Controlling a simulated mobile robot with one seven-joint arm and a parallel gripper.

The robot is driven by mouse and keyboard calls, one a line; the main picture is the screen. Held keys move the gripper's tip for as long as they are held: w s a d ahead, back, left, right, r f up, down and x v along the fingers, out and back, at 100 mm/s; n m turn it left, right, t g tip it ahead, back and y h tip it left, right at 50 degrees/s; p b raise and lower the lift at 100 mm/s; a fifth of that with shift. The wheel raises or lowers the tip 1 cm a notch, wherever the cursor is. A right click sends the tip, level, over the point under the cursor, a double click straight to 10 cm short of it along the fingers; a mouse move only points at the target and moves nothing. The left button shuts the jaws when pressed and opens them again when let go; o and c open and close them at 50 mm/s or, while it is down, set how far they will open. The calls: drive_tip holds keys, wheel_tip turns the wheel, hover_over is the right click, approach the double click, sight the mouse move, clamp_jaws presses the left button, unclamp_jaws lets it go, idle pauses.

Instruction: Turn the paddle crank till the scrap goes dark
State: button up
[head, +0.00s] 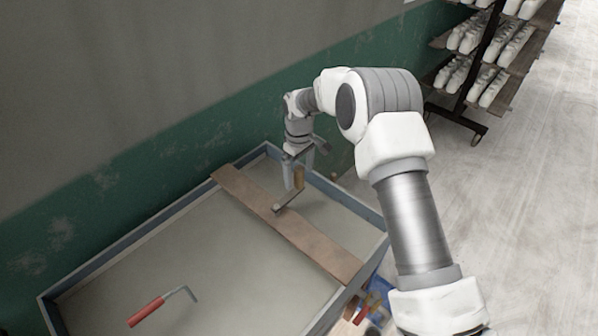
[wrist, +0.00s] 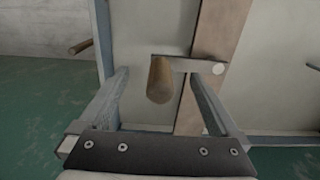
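The paddle crank has an upright wooden handle (head: 299,177) on a flat metal arm (head: 287,201), which sits over a brown plank across the trough. In the wrist view the wooden handle (wrist: 160,78) stands between my fingers with a gap on each side, and the metal arm (wrist: 187,64) runs right to a round pivot on the plank. My gripper (head: 293,181) is open around the handle; it also shows in the wrist view (wrist: 157,77). The scrap (head: 240,262) looks like the even, pale grey surface inside the trough. The paddle below is hidden.
The trough has a blue-grey rim (head: 356,206) and stands by a green and grey wall. A red-handled bent rod (head: 148,311) lies at its left. Small coloured items (head: 372,300) are beside its right edge. A wheeled rack (head: 478,75) stands back right; floor right is clear.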

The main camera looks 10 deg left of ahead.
drive_tip(key=c, duration=1.2)
drive_tip(key=a, duration=0.2)
drive_tip(key=w+a+b, duration=0.1)
drive_tip(key=a, duration=0.1)
drive_tip(key=shift+w, duration=0.1)
drive_tip(key=shift+c, duration=0.2)
drive_tip(key=shift+s+a+f+b, duration=0.15)
drive_tip(key=shift+a+b, duration=0.25)
drive_tip(key=shift+a, duration=1.55)
drive_tip(key=shift+s, duration=0.1)
drive_tip(key=shift+s+a, duration=0.35)
drive_tip(key=shift+a, duration=0.3)
drive_tip(key=shift+s+a, duration=0.35)
drive_tip(key=shift+a, duration=0.25)
drive_tip(key=shift+s+a+b, duration=0.2)
drive_tip(key=shift+a+b, duration=0.1)
drive_tip(key=shift+a, duration=0.1)
